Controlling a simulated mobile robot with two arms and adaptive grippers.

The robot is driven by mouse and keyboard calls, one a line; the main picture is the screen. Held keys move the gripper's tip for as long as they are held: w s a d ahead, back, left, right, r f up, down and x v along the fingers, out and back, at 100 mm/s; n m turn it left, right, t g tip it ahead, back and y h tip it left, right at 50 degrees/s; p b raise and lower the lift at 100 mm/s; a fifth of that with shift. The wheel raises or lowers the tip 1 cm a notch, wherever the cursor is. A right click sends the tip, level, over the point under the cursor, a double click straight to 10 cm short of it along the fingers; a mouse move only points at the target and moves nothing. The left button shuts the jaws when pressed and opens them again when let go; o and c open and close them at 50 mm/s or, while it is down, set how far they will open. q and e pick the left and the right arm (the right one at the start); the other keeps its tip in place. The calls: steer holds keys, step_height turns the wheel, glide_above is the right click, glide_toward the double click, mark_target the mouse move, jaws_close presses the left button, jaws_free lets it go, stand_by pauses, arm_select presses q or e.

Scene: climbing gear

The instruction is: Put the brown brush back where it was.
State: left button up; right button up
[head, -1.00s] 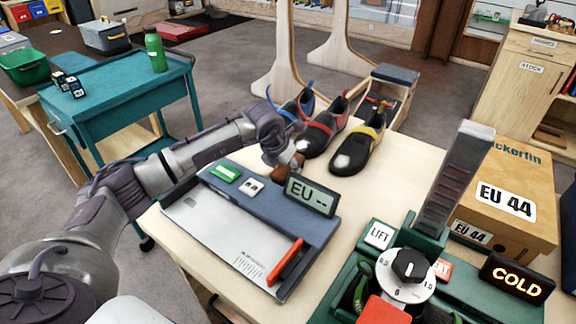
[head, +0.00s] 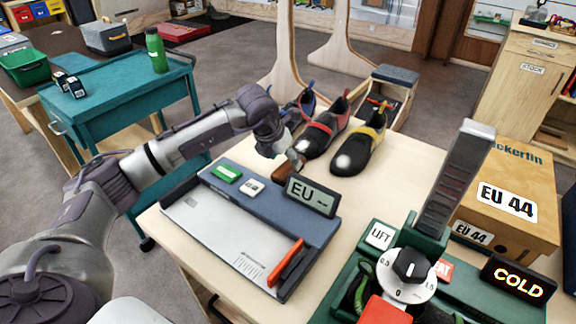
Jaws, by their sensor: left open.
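The brown brush (head: 285,169) lies at the back edge of the grey measuring device, on the light wooden table, partly hidden by the device's display. My left gripper (head: 279,150) is just above and behind the brush, pointing down. It is open, and its fingertips are small and partly hidden, so I cannot tell whether they still touch the brush. My right gripper is not in view.
The measuring device (head: 240,240) with its "EU --" display (head: 310,197) is in front. Several climbing shoes (head: 358,152) stand just right of my gripper. A heating machine (head: 408,277) and an EU 44 box (head: 510,190) are at the right. A teal cart (head: 120,85) stands left.

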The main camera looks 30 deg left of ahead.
arm_select(q)
steer(key=v, duration=0.7)
steer(key=shift+r, duration=0.2)
stand_by(1.0)
